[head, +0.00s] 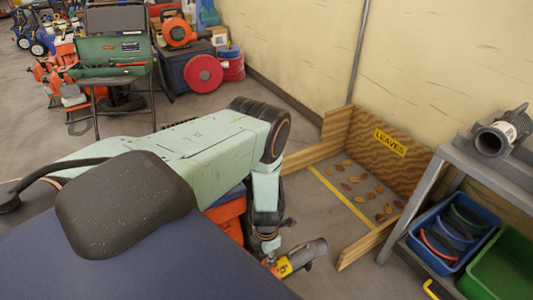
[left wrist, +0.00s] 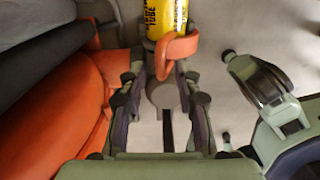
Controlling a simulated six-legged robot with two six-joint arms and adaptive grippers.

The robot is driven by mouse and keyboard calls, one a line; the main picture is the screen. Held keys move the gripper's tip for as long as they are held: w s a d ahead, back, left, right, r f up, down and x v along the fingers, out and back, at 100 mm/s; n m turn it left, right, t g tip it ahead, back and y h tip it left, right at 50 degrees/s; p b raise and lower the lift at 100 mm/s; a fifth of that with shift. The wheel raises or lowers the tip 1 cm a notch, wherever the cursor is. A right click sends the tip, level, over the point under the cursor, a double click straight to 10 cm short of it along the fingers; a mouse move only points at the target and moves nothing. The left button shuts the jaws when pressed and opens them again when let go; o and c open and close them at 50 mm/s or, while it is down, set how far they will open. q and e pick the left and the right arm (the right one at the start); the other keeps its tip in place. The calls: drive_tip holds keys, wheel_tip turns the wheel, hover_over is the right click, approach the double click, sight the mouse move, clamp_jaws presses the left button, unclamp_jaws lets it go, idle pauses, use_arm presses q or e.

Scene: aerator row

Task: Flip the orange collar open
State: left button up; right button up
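A tube with a yellow label (head: 284,267) and a grey ribbed end (head: 308,252) is at my left gripper (head: 269,256) in the head view. In the left wrist view the yellow tube (left wrist: 166,16) stands at the top centre, with the orange collar (left wrist: 176,48) below its lettering. The collar's looped end hangs between the two fingertips of my left gripper (left wrist: 167,70). In the head view my gripper largely hides the collar.
A wooden leaf bay (head: 400,168) labelled LEAVES stands against the wall behind the tube. A grey shelf (head: 455,155) at right bears a grey hose fitting (head: 491,140), over a blue bin (head: 440,262) and a green bin (head: 505,262). Orange material (left wrist: 65,110) lies left in the wrist view.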

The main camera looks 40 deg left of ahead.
use_arm(q)
drive_tip(key=shift+c, duration=0.2)
clamp_jaws()
idle(0.6)
